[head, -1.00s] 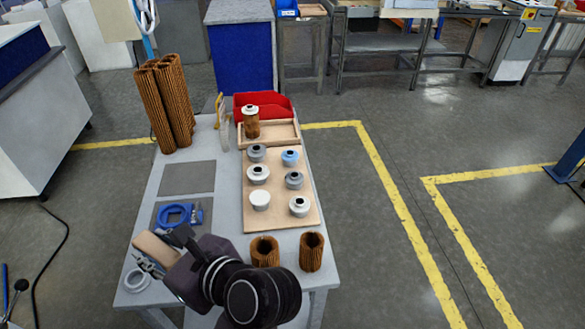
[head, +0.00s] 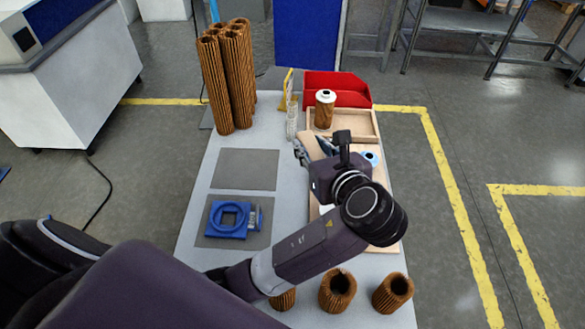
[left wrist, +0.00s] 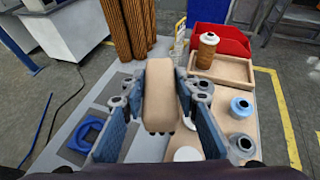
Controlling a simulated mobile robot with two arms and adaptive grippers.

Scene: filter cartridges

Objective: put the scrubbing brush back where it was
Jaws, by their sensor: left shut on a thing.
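The scrubbing brush shows as a beige block (head: 311,143) with rounded ends. My left gripper (head: 316,148) is shut on it and holds it over the back half of the table, near the wooden tray. In the left wrist view the brush (left wrist: 158,100) stands lengthwise between the two blue-padded fingers (left wrist: 157,82), with short bristle-like tufts at its lower end. I cannot tell its height above the table. My right gripper is not in view.
A wooden tray (head: 366,134) holds a capped brown cartridge (head: 324,110), before a red bin (head: 338,88). Tall pleated filters (head: 228,80) stand back left. The back grey mat (head: 246,169) is bare; the front one carries a blue fixture (head: 228,220). My arm hides much of the cap board (left wrist: 240,120).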

